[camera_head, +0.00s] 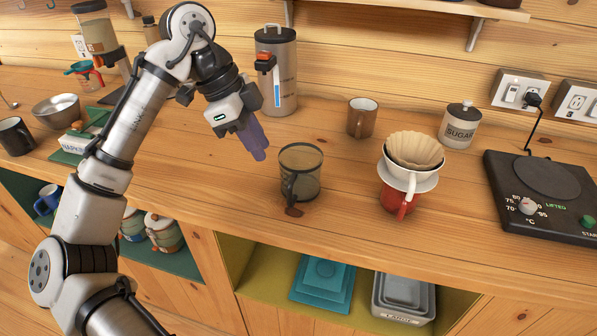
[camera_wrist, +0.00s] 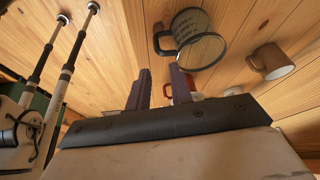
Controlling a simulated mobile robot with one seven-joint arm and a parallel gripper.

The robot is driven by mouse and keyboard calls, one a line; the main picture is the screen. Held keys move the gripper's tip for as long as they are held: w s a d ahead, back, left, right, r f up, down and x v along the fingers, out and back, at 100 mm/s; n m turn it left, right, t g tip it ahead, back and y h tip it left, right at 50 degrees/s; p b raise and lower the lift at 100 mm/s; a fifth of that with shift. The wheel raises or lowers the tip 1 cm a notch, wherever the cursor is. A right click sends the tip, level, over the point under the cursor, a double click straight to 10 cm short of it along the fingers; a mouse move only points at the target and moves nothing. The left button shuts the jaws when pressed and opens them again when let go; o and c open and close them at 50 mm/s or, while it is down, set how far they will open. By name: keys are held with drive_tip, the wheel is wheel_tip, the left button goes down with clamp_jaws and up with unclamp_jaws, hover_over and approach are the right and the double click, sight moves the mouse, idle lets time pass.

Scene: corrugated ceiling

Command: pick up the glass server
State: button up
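The glass server (camera_head: 301,173) is a clear, greyish vessel with a dark rim and dark handle. It stands upright on the wooden counter near its front edge, its handle toward the front. In the wrist view the glass server (camera_wrist: 200,47) is at the upper right, beyond the fingers, with its handle to the left. My gripper (camera_head: 257,151) hangs above the counter, left of the server and apart from it. In the wrist view my gripper (camera_wrist: 160,72) shows two purple fingers with a gap between them and nothing clearly held.
A brown mug (camera_head: 362,117) stands behind the server. A red server with a white dripper (camera_head: 409,180) stands to its right. A tall grey canister (camera_head: 276,70) is behind my gripper. A sugar jar (camera_head: 460,125) and black hot plate (camera_head: 548,192) are further right. Counter around the glass server is mostly clear.

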sight(298, 179)
drive_tip(key=x, duration=1.4)
drive_tip(key=shift+s+a+p, duration=0.25)
drive_tip(key=shift+s+p, duration=0.15)
clamp_jaws()
